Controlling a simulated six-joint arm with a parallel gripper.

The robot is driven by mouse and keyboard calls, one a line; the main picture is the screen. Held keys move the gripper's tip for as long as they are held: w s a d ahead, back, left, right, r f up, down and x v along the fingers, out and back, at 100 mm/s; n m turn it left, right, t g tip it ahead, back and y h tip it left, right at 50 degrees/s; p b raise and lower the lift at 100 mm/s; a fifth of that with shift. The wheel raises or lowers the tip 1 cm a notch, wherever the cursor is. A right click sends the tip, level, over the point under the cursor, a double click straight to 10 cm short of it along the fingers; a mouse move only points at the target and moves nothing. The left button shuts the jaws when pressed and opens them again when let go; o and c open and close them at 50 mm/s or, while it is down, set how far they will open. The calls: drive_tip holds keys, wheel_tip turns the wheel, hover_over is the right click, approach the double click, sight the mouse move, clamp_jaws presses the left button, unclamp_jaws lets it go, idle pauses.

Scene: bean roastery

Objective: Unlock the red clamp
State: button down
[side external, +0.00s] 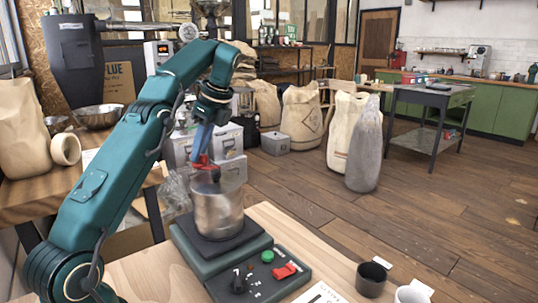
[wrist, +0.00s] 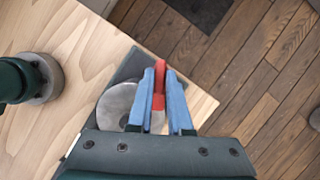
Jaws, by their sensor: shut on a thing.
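The red clamp (side external: 203,163) sits at the top of the steel canister (side external: 218,214), at its rim, in the side view. My gripper (side external: 206,143) points down there, its blue fingers on the red piece. In the wrist view, the red clamp (wrist: 159,78) lies between the two blue fingers of my gripper (wrist: 160,92), which are shut on it. The canister shows there as a round grey shape (wrist: 114,104) left of the fingers. Whether the clamp is locked or unlocked cannot be told.
The canister stands on a dark green base (side external: 200,262) with a black knob (side external: 239,280), a green button (side external: 267,256) and a red switch (side external: 285,271). A dark cup (side external: 372,279) and a white cup (side external: 411,294) stand to the right. Sacks (side external: 300,113) stand on the floor behind.

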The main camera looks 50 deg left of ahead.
drive_tip(key=c, duration=0.8)
unclamp_jaws()
drive_tip(key=shift+c, duration=0.2)
